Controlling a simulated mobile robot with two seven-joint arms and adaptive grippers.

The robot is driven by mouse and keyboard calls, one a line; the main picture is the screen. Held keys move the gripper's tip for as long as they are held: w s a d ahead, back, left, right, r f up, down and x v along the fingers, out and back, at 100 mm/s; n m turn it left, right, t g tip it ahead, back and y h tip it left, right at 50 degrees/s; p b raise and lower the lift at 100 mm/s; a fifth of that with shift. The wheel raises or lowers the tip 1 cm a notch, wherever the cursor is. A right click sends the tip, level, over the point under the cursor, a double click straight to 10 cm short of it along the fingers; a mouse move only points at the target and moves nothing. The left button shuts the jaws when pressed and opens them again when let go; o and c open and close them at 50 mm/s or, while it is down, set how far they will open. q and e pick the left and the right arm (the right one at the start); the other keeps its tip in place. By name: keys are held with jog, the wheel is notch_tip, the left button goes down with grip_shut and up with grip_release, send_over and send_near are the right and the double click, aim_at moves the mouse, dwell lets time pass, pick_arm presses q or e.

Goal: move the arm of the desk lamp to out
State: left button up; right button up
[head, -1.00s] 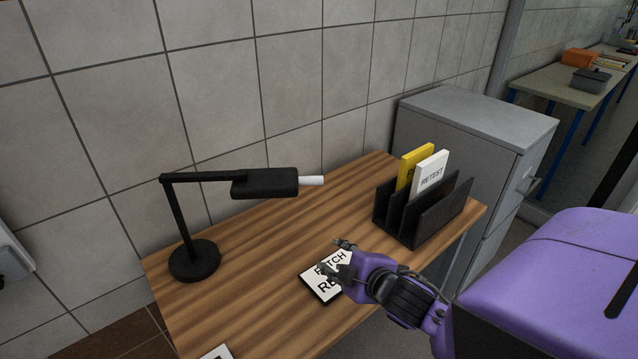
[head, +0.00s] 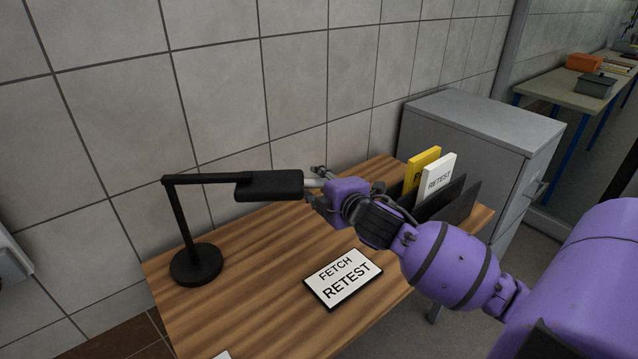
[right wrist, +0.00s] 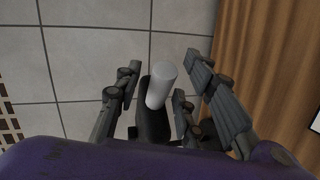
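The black desk lamp (head: 197,262) stands upright at the left of the wooden desk. Its thin arm runs right from the top of the post to a dark lamp head (head: 270,185). A pale, short handle (head: 311,183) sticks out of the head's right end. My right gripper (head: 315,185) is at this handle, one finger on each side of it in the head view. The right wrist view shows the handle (right wrist: 160,85) between the spread fingers, with gaps on both sides. My left gripper is in neither view.
A FETCH RETEST sign (head: 343,278) lies on the desk below my right arm. A dark file rack (head: 460,205) with a yellow and a white folder (head: 439,176) stands behind the arm. A tiled wall (head: 220,110) and grey cabinet (head: 480,125) border the desk.

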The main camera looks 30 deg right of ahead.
jog(key=shift+c, duration=0.3)
jog(key=shift+r, duration=0.1)
grip_shut()
